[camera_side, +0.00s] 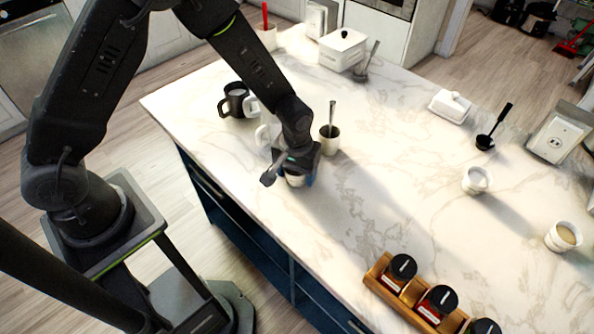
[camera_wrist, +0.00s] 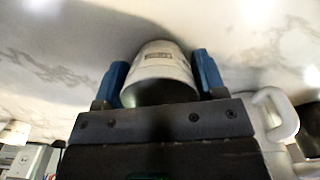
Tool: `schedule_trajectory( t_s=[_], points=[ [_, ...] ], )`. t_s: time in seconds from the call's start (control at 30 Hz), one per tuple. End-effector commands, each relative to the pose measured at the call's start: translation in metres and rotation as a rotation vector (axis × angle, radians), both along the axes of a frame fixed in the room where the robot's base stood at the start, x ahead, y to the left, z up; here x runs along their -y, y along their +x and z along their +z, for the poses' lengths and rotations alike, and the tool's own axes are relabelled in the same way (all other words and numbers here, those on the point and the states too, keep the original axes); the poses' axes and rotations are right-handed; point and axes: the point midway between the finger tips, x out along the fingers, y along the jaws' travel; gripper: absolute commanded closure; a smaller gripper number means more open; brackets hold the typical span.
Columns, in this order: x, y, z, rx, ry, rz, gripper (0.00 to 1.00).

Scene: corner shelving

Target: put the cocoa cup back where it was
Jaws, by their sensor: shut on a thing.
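My gripper (camera_side: 299,173) is low over the near left part of the island. Its blue fingers are shut on a pale cup (camera_wrist: 160,62), one on each side in the wrist view. The cup carries a small label that I cannot read, so I cannot confirm it is the cocoa cup. In the side view only a pale lower part of the held cup (camera_side: 296,181) shows under my gripper. I cannot tell whether it touches the counter. Its contents are hidden.
On the marble counter (camera_side: 400,140), a white mug (camera_side: 265,136), a dark mug (camera_side: 236,102) and a cup with a spoon (camera_side: 330,140) stand close behind my gripper. A white mug (camera_side: 476,181), a cup of brown liquid (camera_side: 564,237) and a jar rack (camera_side: 413,302) are further right. The middle is clear.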

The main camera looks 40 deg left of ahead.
Motion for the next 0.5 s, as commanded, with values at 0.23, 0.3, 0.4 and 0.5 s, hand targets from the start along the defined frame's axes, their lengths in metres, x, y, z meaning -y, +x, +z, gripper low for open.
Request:
schedule_trajectory(
  t_s=[0.23, 0.3, 0.4, 0.5],
  points=[
    [0.0002, 0.0006, -0.0008, 0.001, -0.001, 0.000, 0.62],
    [0.0001, 0.0004, -0.0024, 0.001, -0.001, 0.000, 0.62],
    [0.0001, 0.0003, -0.0039, 0.000, 0.000, 0.000, 0.32],
    [0.0001, 0.0003, -0.0038, 0.000, 0.000, 0.000, 0.22]
  ],
)
